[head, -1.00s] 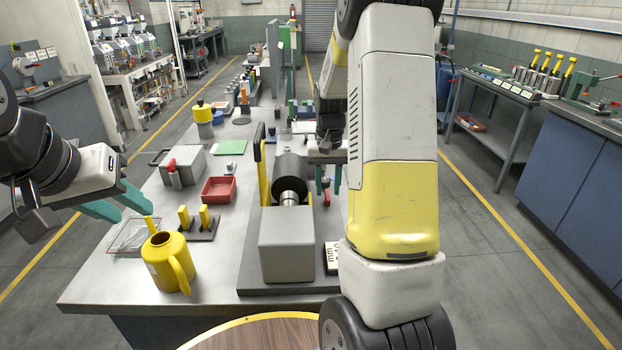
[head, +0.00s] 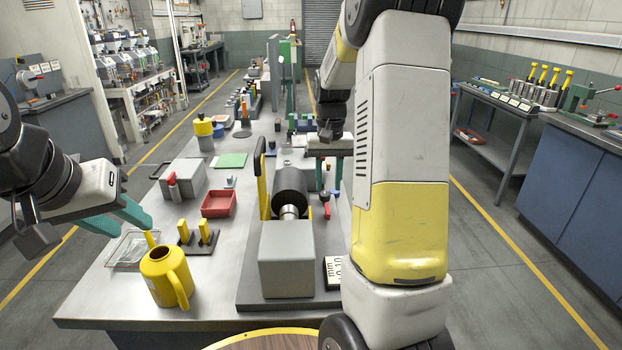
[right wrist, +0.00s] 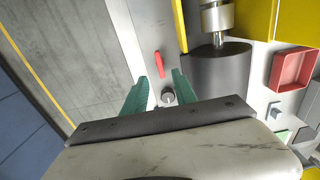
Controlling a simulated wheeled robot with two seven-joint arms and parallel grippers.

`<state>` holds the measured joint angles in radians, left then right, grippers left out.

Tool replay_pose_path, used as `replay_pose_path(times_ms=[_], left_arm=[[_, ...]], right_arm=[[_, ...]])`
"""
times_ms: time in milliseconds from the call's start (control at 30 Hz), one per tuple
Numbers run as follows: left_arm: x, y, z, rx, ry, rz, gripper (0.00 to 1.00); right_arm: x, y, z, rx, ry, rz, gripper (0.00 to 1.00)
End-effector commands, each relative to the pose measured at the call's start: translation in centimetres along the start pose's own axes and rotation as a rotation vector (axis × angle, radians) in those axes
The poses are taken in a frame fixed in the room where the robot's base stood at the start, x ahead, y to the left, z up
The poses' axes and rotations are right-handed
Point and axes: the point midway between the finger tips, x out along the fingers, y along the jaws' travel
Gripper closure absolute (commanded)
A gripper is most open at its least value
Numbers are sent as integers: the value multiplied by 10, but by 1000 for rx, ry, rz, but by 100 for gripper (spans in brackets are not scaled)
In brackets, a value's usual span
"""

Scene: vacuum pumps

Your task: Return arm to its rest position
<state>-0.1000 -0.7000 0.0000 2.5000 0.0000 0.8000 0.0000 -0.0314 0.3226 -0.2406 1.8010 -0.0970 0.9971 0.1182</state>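My right arm fills the right middle of the head view. Its gripper (head: 328,188) hangs above the bench behind the pump, with teal fingers apart and nothing held. In the right wrist view the open fingers (right wrist: 160,82) point towards a red lever (right wrist: 160,64) and a small round grey fitting (right wrist: 168,97). The red lever (head: 325,197) also shows just below the gripper in the head view. The pump has a dark cylinder (head: 290,185) and a grey block (head: 287,260). My left gripper (head: 132,226) is open and empty over the bench's left edge, near a clear tray (head: 126,250).
A yellow can (head: 165,276), yellow-handled pieces (head: 203,232), a red bin (head: 219,204) and a grey box (head: 184,179) stand on the bench's left side. Floor right of the bench is clear.

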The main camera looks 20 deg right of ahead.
Motion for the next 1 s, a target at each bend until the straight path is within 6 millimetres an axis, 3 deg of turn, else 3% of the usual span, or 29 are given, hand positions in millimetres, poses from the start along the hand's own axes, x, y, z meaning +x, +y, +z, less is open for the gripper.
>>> replay_pose_path(times_ms=[267,433,700,1000], left_arm=[[0,0,0,0,0,0,64],[0,0,0,0,0,0,64],[0,0,0,0,0,0,64],[0,0,0,0,0,0,64]], right_arm=[[-2,-1,2,-2,3,-3,66],[-28,-10,21,-26,53,-45,66],[-90,-36,96,-119,209,-152,66],[-123,-54,187,-234,392,-229,66]])
